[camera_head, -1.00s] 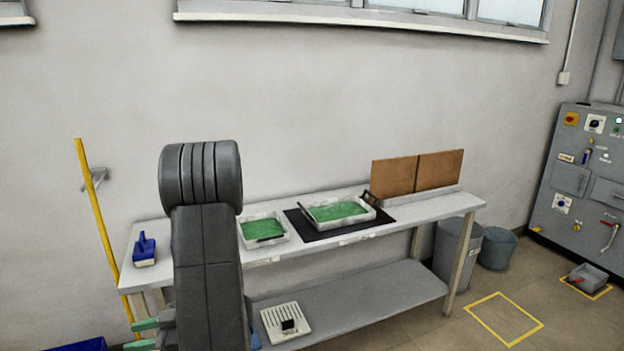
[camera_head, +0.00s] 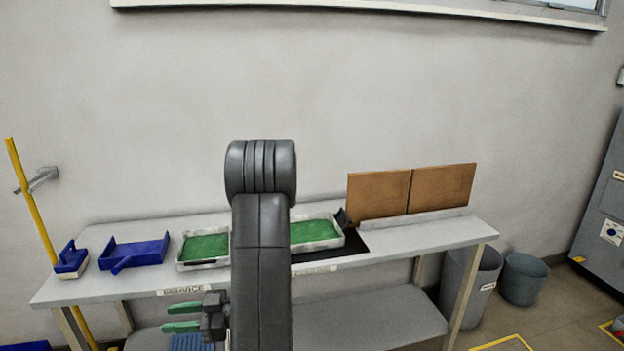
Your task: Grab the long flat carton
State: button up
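I cannot pick out a long flat carton with certainty. Two flat brown panels, a left one (camera_head: 378,198) and a right one (camera_head: 441,188), stand upright side by side at the back right of the bench. They look like cardboard or board, but I cannot tell which. My gripper (camera_head: 181,318) is low in front of the bench, left of my dark arm. Its two green fingers are apart with nothing visible between them. My arm hides part of the bench top and lower shelf.
The grey bench (camera_head: 420,236) carries a blue brush-like tool (camera_head: 71,260), a blue dustpan-like tray (camera_head: 135,252), and two green-filled trays, left (camera_head: 205,246) and right (camera_head: 316,231). Below is a shelf (camera_head: 370,319). A yellow pole (camera_head: 31,201) stands left; bins (camera_head: 524,279) stand right.

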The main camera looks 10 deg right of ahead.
aim_at(431, 188)
jog(key=i+l, duration=0.1)
jog(key=l, duration=0.65)
jog(key=i+l, duration=0.15)
jog(key=l, duration=0.55)
jog(key=i+l, duration=0.1)
jog(key=l, duration=0.65)
jog(key=i+l, duration=0.1)
jog(key=l, duration=0.6)
jog(key=i+l+u, duration=0.1)
jog(key=l, duration=0.65)
jog(key=i+l, duration=0.1)
jog(key=l, duration=0.65)
jog(key=i+l, duration=0.1)
jog(key=l, duration=0.6)
jog(key=i+l, duration=0.2)
jog(key=l, duration=0.15)
jog(key=i+l, duration=0.2)
jog(key=l, duration=0.15)
jog(key=i+l, duration=0.2)
jog(key=l, duration=0.15)
